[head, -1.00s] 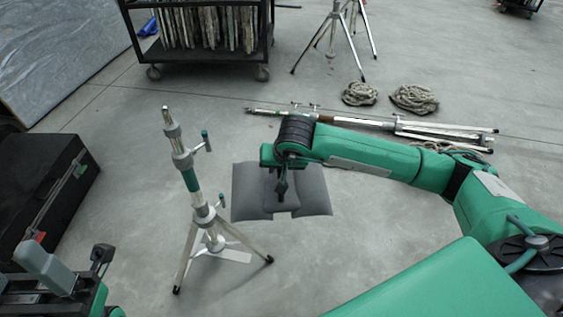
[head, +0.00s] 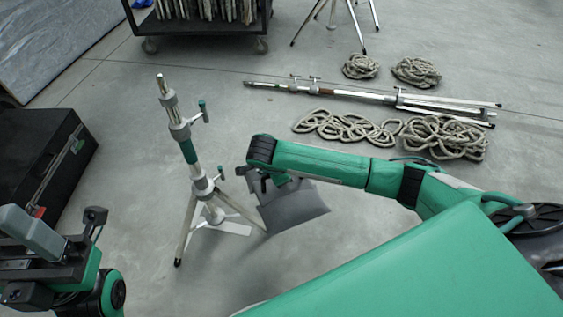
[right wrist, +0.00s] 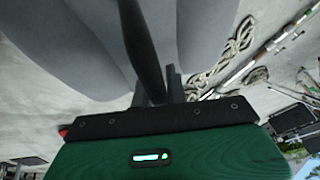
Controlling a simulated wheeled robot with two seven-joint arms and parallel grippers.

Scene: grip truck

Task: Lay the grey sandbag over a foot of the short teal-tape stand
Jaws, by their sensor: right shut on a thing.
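The short stand with teal tape (head: 189,151) stands upright at the left centre of the head view, its legs spread on the floor. The grey sandbag (head: 298,208) hangs tilted just right of the stand, its lower edge by the stand's right foot; I cannot tell whether they touch. My right gripper (head: 268,183) is shut on the bag's dark strap (right wrist: 146,45), and the grey bag (right wrist: 70,45) fills much of the right wrist view. My left gripper (head: 62,235) is at the lower left, apart from the stand; its jaw opening is unclear.
A black case (head: 40,160) stands at the left. Coiled ropes (head: 440,138) and a folded stand (head: 340,93) lie on the floor behind my right arm. A cart (head: 205,32) and another stand (head: 330,18) are at the back. The floor between the cart and short stand is clear.

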